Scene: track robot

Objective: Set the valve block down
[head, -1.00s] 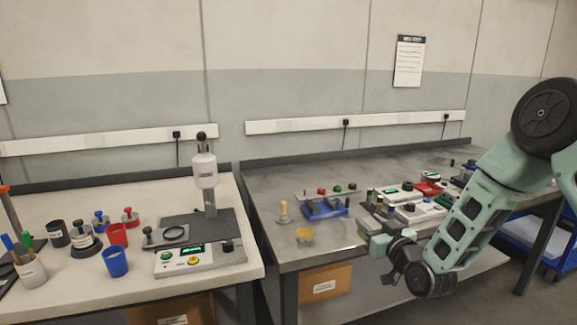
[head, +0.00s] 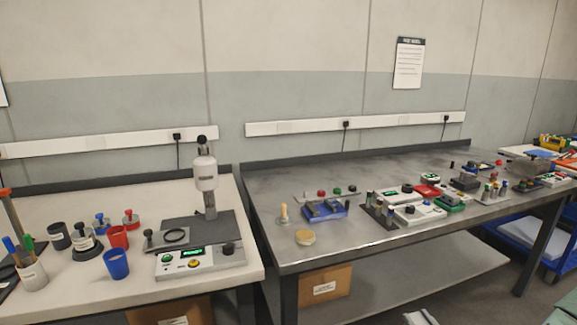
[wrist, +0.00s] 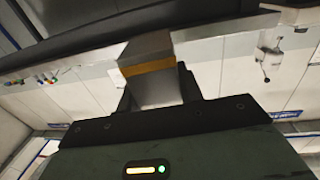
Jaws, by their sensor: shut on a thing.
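In the head view, neither the gripper nor the block can be made out; only pale green parts of my arm show at the bottom right edge.
In the head view, a grey bench (head: 375,163) has bare surface at its back and left. A round tan-topped piece (head: 305,238), a blue fixture (head: 326,210) and several devices stand along its front. A pale bench (head: 60,284) at left holds a press (head: 206,178) and cups.

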